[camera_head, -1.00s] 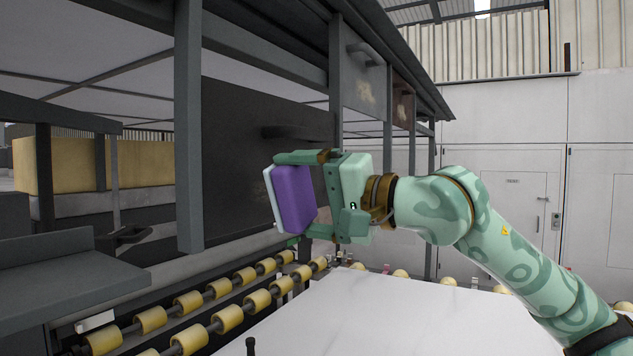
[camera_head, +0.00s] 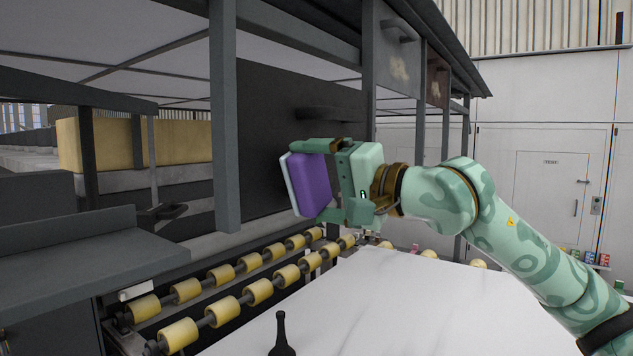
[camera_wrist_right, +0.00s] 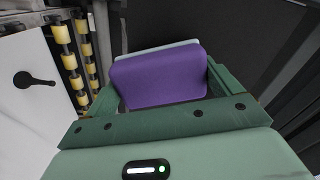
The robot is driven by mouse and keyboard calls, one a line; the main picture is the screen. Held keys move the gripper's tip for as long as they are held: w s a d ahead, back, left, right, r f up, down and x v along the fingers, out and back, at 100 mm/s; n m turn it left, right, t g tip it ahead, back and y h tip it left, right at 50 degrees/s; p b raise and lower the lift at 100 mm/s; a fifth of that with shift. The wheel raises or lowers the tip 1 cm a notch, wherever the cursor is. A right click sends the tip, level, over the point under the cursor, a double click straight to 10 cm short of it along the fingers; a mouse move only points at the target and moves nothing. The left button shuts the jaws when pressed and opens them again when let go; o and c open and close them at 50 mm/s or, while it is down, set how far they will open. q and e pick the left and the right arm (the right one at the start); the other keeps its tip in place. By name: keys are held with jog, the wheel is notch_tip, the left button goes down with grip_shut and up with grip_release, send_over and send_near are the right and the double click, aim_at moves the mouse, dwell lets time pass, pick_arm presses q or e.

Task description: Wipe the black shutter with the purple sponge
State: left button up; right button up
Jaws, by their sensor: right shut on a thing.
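The purple sponge (camera_head: 312,184) with a pale backing is held in my right gripper (camera_head: 318,182), whose fingers are shut on its two ends. In the right wrist view the sponge (camera_wrist_right: 160,78) sits between the green fingers, with its pale layer on the far side. The black shutter (camera_head: 265,135) is the dark upright panel with a handle (camera_head: 322,113), behind and left of the sponge. The sponge overlaps its lower part in the head view; I cannot tell if they touch. My left gripper is not in view.
A white stone slab (camera_head: 390,305) lies below my right arm, with a black bottle-shaped object (camera_head: 281,335) at its near edge. Yellow rollers (camera_head: 222,274) run along its left. A grey post (camera_head: 224,120) stands at the shutter's left edge.

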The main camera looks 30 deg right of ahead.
jog(key=shift+p+x, duration=0.55)
jog(key=shift+x, duration=0.45)
jog(key=shift+w+d, duration=0.3)
jog(key=shift+d, duration=0.6)
jog(key=shift+w+d, duration=0.35)
jog(key=shift+d, duration=0.55)
jog(key=shift+w+d, duration=0.1)
jog(key=shift+s+a, duration=0.35)
jog(key=shift+a, duration=0.6)
jog(key=shift+s+a, duration=0.35)
jog(key=shift+a, duration=0.55)
